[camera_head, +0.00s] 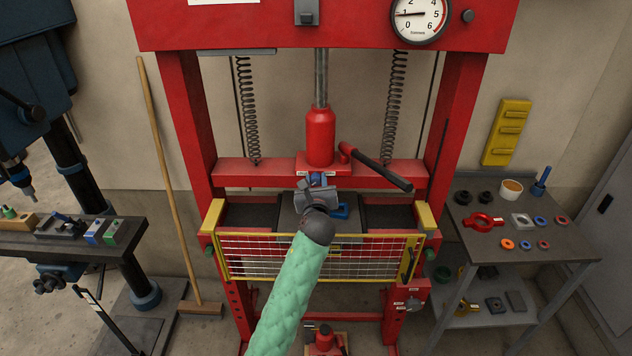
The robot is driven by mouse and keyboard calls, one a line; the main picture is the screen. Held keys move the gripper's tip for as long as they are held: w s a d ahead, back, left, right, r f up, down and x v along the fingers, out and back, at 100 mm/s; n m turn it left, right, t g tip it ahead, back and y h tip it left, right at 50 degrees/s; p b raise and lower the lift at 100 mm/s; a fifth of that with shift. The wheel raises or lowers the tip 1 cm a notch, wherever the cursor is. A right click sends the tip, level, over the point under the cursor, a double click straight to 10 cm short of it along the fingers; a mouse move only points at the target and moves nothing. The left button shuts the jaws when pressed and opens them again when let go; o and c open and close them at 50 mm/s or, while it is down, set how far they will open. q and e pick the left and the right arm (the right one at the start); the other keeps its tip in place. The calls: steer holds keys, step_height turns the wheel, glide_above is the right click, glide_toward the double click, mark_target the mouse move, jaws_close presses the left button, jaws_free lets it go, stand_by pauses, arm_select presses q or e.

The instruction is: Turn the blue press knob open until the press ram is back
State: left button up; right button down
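The red press (183,120) stands in the middle of the view. Its red ram cylinder (320,135) is upright on the red crossbeam, with the steel rod (320,75) showing above it. A small blue knob (319,178) shows at the front of the crossbeam, below the cylinder. My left gripper (318,186) is right at the knob, its arm in a green sleeve reaching up from the bottom. The gripper hides most of the knob, and I cannot tell whether its fingers are closed on it. My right gripper is not in view.
A black pump lever (380,170) sticks out to the right of the cylinder. A yellow-framed mesh guard (375,258) crosses below my gripper. A blue part (340,211) lies on the press bed. A dial gauge (420,18) is at the top. Benches flank the press.

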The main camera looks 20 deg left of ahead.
arm_select(q)
steer(key=shift+c, duration=0.7)
